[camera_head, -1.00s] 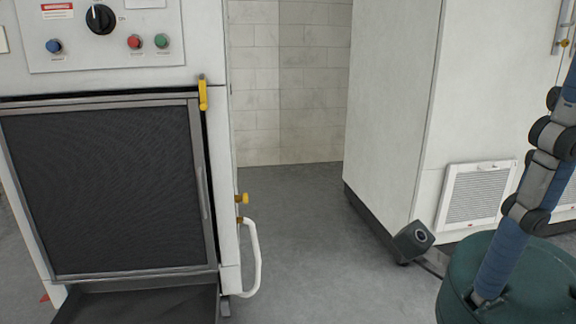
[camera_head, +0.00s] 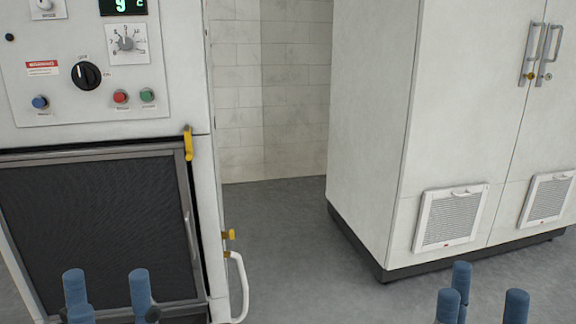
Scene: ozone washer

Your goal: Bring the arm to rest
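My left gripper (camera_head: 107,292) shows at the bottom left, in front of the lower part of the washer door. Its blue fingertips point up and stand apart with nothing between them. My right gripper (camera_head: 482,300) shows at the bottom right, in front of the grey floor near the white cabinet. Its blue fingertips also stand apart and look empty. Both arms and the gripper bases are below the picture edge.
The white washer (camera_head: 180,75) with knobs, buttons and a dark mesh door (camera_head: 90,225) fills the left. A white handle (camera_head: 240,285) sticks out at its side. A white cabinet (camera_head: 370,110) stands at the right. Grey floor (camera_head: 290,240) lies open between them.

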